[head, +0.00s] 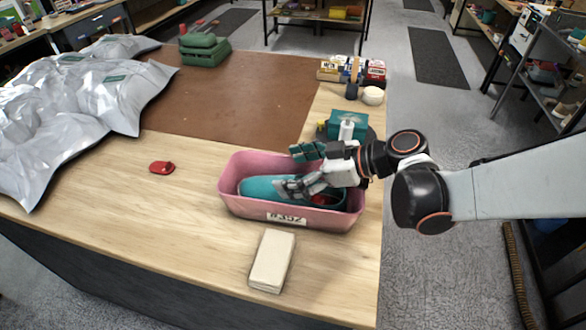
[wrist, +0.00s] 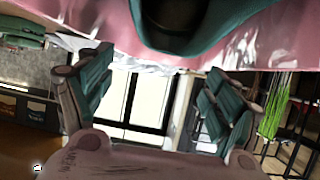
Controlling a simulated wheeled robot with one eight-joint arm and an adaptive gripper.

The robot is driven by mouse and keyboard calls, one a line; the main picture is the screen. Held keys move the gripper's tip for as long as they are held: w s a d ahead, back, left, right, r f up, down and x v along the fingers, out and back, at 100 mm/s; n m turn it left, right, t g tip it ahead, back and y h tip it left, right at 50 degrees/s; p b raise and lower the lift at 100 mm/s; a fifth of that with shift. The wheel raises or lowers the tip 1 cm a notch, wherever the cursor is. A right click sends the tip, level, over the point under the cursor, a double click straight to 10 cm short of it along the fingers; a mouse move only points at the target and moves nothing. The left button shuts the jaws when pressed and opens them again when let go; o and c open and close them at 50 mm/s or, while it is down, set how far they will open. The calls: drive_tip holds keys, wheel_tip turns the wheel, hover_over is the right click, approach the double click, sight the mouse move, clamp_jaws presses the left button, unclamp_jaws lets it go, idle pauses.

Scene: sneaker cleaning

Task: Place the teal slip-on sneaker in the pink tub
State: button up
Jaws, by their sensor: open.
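The teal slip-on sneaker (head: 262,188) lies inside the pink tub (head: 234,204), its long side along the tub's length. Its dark opening, with some red inside, is toward the right end. Part of the shoe is hidden by my gripper. My gripper (head: 294,168) is over the tub, with its teal-padded fingers spread apart. In the wrist view the gripper (wrist: 155,90) shows nothing between its fingers. The sneaker (wrist: 222,22) and the tub (wrist: 100,22) show at the top of that view. I cannot tell whether a finger touches the shoe.
A cream block (head: 272,261) lies in front of the tub, and a small red object (head: 161,167) lies to its left. A teal box (head: 348,124) and small boxes (head: 375,72) stand behind. Silver bags (head: 70,105) cover the left. A brown mat (head: 225,100) is mostly clear.

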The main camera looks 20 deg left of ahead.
drive_tip(key=shift+r+p, duration=0.25)
drive_tip(key=shift+p, duration=0.1)
drive_tip(key=p+v, duration=0.3)
drive_tip(key=v, duration=0.9)
drive_tip(key=shift+r+p, duration=0.3)
drive_tip(key=shift+p, duration=0.05)
drive_tip(key=s+d+r+m+t+h, duration=0.1)
drive_tip(key=s+d+m+t+h, duration=0.1)
drive_tip(key=d+m, duration=0.4)
drive_tip(key=s+d+m+t+h, duration=0.3)
drive_tip(key=d+m+h, duration=0.3)
drive_tip(key=d, duration=0.6)
drive_tip(key=s+d+r+m+t+h, duration=0.1)
drive_tip(key=s+d+m+t+h, duration=0.2)
drive_tip(key=d+m, duration=0.3)
drive_tip(key=s+d+h, duration=0.1)
drive_tip(key=d, duration=0.2)
drive_tip(key=shift+r+m+h, duration=0.3)
drive_tip(key=shift+m+h, duration=0.1)
